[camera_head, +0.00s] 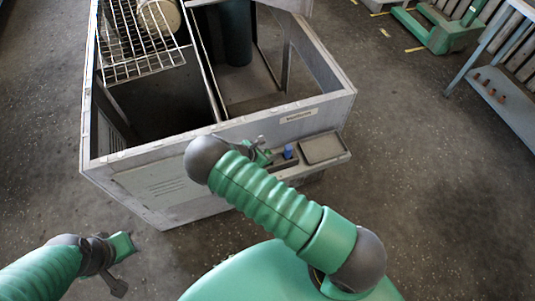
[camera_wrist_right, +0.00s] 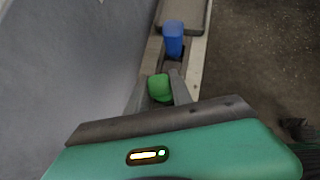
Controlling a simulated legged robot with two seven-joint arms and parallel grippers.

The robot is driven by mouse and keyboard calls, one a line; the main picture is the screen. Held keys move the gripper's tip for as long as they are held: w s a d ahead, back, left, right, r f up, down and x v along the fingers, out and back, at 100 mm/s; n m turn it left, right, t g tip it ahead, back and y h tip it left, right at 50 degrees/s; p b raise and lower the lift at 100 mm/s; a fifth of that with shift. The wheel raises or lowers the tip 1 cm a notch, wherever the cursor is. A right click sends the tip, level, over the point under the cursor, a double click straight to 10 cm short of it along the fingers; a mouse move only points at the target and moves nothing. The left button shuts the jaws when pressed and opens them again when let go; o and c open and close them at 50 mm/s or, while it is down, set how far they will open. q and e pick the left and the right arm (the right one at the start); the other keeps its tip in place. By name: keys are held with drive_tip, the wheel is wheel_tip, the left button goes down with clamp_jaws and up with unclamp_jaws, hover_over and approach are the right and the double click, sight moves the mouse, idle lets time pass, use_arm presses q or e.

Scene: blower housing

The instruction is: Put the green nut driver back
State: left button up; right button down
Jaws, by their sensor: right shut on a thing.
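The green nut driver (camera_wrist_right: 160,87) is between the two fingers of my right gripper (camera_wrist_right: 160,92), which is shut on it. Only its green handle top shows in the wrist view; its lower part is hidden. It is over or in the holder strip on the housing's side, in line with the blue driver; I cannot tell whether it is seated. In the head view my right gripper (camera_head: 264,152) is by this ledge, partly hidden by my arm. My left gripper (camera_head: 122,262) is at the lower left, away from the housing, its finger opening unclear.
The blue driver (camera_wrist_right: 173,38) stands in the holder, also in the head view (camera_head: 288,152). A shallow grey tray (camera_head: 322,148) is beside it. The grey housing (camera_head: 150,190) has an open top with a wire rack (camera_head: 135,40).

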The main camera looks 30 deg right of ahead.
idle(0.3)
drive_tip(key=c, duration=1.1)
unclamp_jaws()
drive_tip(key=shift+o, duration=0.7)
drive_tip(key=o, duration=0.4)
wheel_tip(320, 180, up, 8)
drive_tip(key=p, duration=0.6)
drive_tip(key=shift+p, duration=0.35)
